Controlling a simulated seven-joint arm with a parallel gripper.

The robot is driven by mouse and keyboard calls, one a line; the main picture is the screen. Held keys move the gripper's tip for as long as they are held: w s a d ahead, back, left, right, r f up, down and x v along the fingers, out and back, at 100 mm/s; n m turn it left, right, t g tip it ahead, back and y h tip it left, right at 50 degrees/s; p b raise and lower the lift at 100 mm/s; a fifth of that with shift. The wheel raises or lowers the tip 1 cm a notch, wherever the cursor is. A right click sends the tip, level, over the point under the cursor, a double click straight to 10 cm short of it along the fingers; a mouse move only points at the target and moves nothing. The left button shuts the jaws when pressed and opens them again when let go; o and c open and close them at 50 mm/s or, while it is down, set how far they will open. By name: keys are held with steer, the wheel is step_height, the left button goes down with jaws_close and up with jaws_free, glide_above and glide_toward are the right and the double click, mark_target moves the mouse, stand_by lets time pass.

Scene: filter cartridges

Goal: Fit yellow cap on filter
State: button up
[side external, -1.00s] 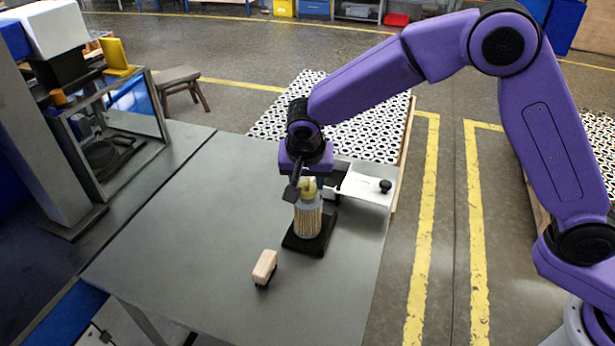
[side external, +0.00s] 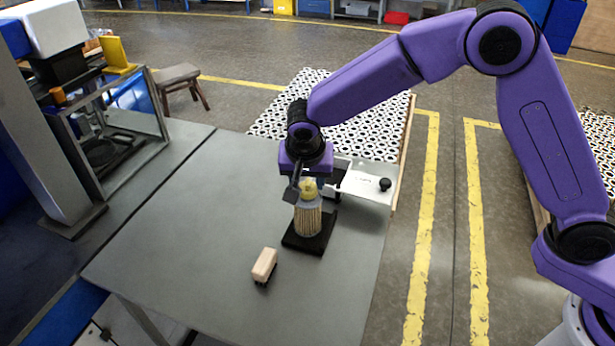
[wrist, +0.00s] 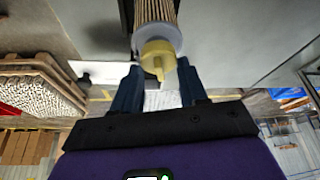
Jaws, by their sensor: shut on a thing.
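The yellow cap (side external: 308,187) is at the top end of the filter (side external: 308,220), a pleated tan cartridge with a pale grey collar, standing upright on a black base (side external: 323,240). In the wrist view the cap (wrist: 157,54) with its narrow stem lies against the filter's collar, roughly in line with it; whether any gap remains I cannot tell. The filter's pleats (wrist: 155,11) show beyond it. My gripper (side external: 306,184) points down over the filter and is shut on the cap. Its dark fingers stand either side of the stem in the wrist view (wrist: 159,84).
A pale block with a dark underside (side external: 264,265) lies on the grey table (side external: 190,235) in front of the base. A white plate with a black knob (side external: 364,184) stands close behind on the right. The table's left part is clear.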

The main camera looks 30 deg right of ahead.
steer(key=shift+f, duration=0.4)
stand_by(0.5)
steer(key=o, duration=1.3)
steer(key=shift+r, duration=0.2)
steer(key=shift+r, duration=0.85)
steer(key=shift+r, duration=3.25)
